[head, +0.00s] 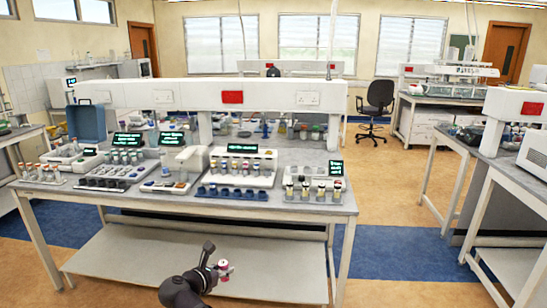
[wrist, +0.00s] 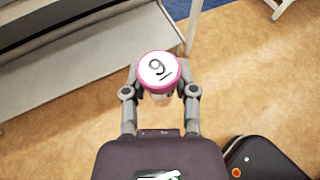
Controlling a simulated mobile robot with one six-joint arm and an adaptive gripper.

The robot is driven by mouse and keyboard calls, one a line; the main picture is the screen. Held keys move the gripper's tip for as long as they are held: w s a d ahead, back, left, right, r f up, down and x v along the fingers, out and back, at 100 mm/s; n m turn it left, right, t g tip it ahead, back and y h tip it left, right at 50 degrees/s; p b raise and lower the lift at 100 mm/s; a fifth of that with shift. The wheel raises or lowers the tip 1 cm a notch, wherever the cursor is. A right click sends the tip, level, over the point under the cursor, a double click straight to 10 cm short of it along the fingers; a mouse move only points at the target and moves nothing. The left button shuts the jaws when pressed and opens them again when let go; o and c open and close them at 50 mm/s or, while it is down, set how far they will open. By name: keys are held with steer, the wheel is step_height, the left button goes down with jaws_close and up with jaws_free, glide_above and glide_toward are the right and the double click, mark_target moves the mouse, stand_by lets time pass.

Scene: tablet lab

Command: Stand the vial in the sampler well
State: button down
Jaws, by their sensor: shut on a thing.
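The vial (wrist: 158,71) has a white top with a pink rim and is marked with an underlined 9. My gripper (wrist: 159,88) is shut on it in the wrist view, one finger on each side. In the head view my gripper (head: 219,271) holds the small vial (head: 224,265) in front of the bench, below its top. Several instruments with wells stand on the bench; I cannot tell which is the sampler. One at the centre (head: 236,181) has a row of vials, and one at the right (head: 312,194) holds vials with dark caps.
The lab bench (head: 285,211) has a lower shelf (head: 200,275) near my gripper. A rack of vials (head: 40,178) stands at its left end. Another bench (head: 497,175) is at the right. The floor between the benches is clear.

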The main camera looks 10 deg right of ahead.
steer(key=shift+s+a, duration=0.1)
steer(key=shift+s, duration=0.15)
steer(key=shift+w+d, duration=0.15)
steer(key=shift+d, duration=0.15)
